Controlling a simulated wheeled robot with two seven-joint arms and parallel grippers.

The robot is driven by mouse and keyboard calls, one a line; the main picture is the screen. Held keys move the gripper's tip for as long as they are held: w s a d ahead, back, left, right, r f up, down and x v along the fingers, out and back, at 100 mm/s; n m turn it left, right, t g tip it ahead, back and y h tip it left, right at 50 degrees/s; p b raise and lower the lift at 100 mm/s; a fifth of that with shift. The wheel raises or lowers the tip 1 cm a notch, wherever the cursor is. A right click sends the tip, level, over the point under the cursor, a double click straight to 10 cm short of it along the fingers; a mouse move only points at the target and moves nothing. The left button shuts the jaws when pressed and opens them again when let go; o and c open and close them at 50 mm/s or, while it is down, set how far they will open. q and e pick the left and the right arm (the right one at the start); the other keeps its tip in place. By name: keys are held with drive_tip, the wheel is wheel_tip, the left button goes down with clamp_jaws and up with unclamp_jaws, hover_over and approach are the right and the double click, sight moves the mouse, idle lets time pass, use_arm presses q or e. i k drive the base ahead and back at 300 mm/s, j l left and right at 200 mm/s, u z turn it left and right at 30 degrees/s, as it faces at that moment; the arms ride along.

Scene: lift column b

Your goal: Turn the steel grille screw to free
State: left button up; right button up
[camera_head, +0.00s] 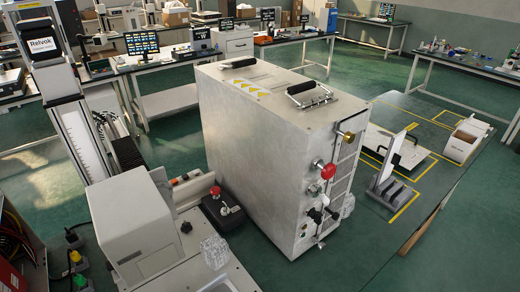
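A big grey metal cabinet (258,135) stands in the middle, with two black-and-steel handles on top. Its narrow front face turns to the right and carries vent grilles (343,182). Several knobs stick out there: a brass one (347,137) at the top, a red one (328,171) with a small steel one (317,165) beside it, and black ones (315,215) lower down. I cannot tell which small steel part is the grille screw, or whether it is tight or loose. Neither of my grippers shows.
White instruments (132,215) and a red-topped control box (220,211) crowd the left. Green floor shows between.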

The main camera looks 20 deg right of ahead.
sight(322, 246)
drive_tip(key=l+z, duration=0.2)
drive_tip(key=z, duration=0.15)
drive_tip(key=l+z, duration=0.25)
drive_tip(key=z, duration=0.15)
drive_tip(key=k+l, duration=0.05)
